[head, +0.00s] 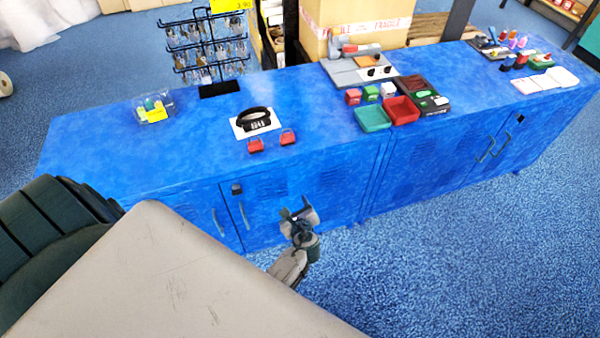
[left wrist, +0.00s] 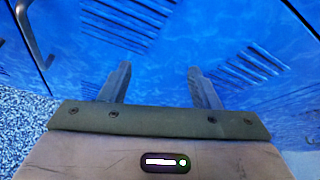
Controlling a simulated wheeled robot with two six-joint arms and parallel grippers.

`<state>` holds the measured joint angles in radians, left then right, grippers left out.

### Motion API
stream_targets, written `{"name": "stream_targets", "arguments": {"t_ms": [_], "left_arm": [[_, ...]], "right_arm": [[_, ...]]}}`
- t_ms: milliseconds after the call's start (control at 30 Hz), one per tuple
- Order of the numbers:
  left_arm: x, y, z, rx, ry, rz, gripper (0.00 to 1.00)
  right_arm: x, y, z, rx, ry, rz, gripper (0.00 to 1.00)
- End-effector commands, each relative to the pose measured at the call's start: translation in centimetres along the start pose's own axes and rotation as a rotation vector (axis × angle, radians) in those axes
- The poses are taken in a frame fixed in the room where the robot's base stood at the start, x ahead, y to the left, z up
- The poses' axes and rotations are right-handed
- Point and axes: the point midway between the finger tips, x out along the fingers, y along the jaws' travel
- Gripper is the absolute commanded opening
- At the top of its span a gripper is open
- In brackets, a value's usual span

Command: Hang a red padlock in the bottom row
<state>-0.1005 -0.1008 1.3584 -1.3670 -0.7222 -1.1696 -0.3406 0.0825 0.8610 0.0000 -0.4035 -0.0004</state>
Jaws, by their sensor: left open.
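Two red padlocks lie side by side on the blue counter, the left one (head: 255,146) and the right one (head: 288,137), in front of a black strap-like item on a white card. My left gripper (head: 298,214) is in front of the cabinet doors, below the counter edge and apart from the padlocks. In the left wrist view its fingers (left wrist: 160,84) are spread and empty, facing the blue vented doors. My right gripper is not in view.
The blue counter (head: 190,140) holds a clear box (head: 153,107) at the left, a black pad (head: 219,89), and green (head: 372,118) and red (head: 402,109) trays at the middle. A large carton (head: 355,30) stands behind. The counter's front left is clear.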

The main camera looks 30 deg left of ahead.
Motion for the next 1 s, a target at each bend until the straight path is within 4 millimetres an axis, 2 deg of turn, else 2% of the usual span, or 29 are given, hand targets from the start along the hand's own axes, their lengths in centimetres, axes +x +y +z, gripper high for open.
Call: {"name": "stream_targets", "arguments": {"t_ms": [33, 100, 200, 300, 400, 567, 1000], "left_arm": [[0.0, -2.1, 2.5, 0.076, -0.091, -0.018, 0.56], [-0.6, -4.3, 6.1, 0.182, -0.209, -0.021, 0.56], [-1.6, -6.5, 10.0, 0.291, -0.339, -0.005, 0.56], [-2.5, -7.6, 12.4, 0.355, -0.42, 0.015, 0.56], [-2.8, -8.1, 13.5, 0.382, -0.453, 0.024, 0.56], [-2.0, -8.2, 14.0, 0.387, -0.457, 0.025, 0.56], [2.6, -8.5, 16.2, 0.385, -0.455, 0.024, 0.56]], "right_arm": [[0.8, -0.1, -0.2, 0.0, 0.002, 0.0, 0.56], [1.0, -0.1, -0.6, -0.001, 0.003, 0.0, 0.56], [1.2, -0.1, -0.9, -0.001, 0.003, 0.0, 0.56], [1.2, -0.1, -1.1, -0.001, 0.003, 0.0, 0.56], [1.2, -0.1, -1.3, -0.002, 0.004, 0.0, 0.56], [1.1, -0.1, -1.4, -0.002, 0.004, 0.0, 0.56], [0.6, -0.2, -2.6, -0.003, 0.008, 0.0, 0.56]]}}
